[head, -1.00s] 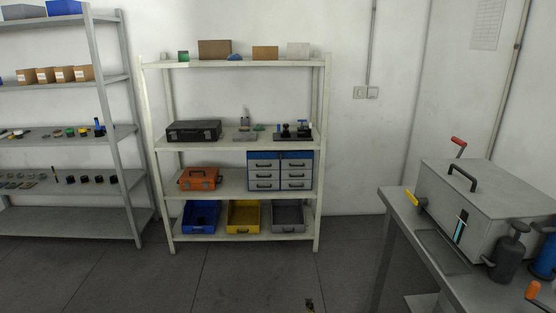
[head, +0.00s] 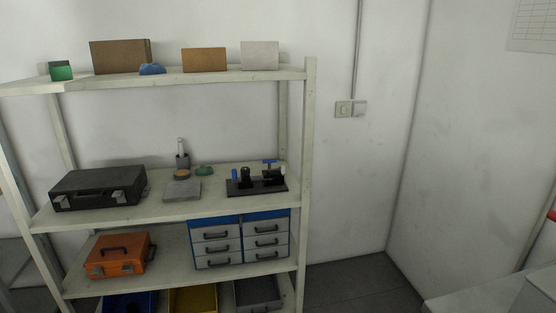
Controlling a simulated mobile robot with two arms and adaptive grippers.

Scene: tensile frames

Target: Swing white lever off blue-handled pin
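A small fixture on a black base plate (head: 258,187) stands at the right end of the shelf above the blue drawer cabinets. It carries dark upright parts and a blue upright handle (head: 235,176) at its left. A blue T-shaped handle (head: 270,163) tops its right part. A white lever cannot be made out at this distance. Neither of my grippers is in view.
The white shelf rack (head: 309,175) has a right post beside the fixture. A grey bench corner (head: 475,302) shows at lower right.

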